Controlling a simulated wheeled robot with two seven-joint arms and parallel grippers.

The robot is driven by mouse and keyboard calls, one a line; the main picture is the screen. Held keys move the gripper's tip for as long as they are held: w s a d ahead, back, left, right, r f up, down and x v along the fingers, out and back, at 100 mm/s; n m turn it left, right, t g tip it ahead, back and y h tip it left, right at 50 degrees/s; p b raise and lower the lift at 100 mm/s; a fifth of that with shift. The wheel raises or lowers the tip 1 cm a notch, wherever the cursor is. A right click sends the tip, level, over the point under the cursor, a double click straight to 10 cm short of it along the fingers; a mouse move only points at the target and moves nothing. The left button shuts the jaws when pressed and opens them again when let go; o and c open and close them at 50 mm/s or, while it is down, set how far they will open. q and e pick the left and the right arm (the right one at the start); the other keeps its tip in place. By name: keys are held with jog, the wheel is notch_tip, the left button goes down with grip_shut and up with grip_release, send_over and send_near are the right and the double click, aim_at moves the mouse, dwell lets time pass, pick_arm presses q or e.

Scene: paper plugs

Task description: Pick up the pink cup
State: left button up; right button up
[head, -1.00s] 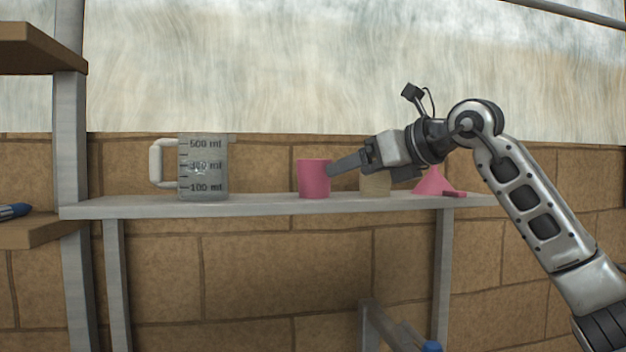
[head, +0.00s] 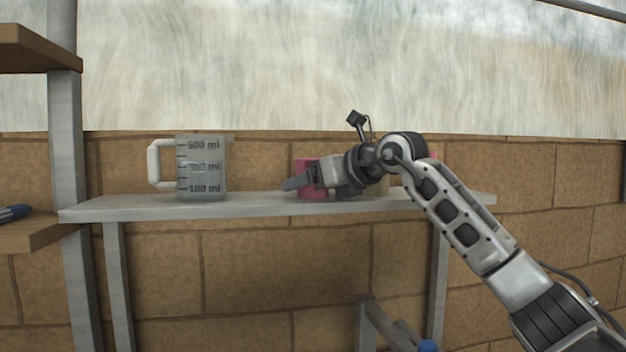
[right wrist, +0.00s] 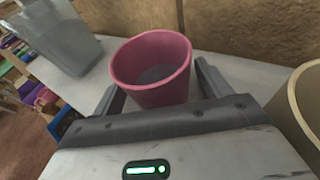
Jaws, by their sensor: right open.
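The pink cup (head: 307,164) stands upright on the grey shelf (head: 250,206). In the head view my right gripper covers most of it. In the right wrist view the pink cup (right wrist: 155,88) is seen from above, open and empty. My right gripper (right wrist: 160,80) is open, one finger on each side of the cup. Whether the fingers touch the cup cannot be told. In the head view the right gripper (head: 303,183) is in front of the cup. My left gripper is not in view.
A clear measuring jug (head: 202,168) stands left of the cup, with free shelf between. A beige container (right wrist: 300,105) is close on the right in the right wrist view. A stone wall (head: 250,275) is behind.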

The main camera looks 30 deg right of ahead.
jog(key=c, duration=1.1)
jog(key=shift+c, duration=0.4)
jog(key=shift+r, duration=0.1)
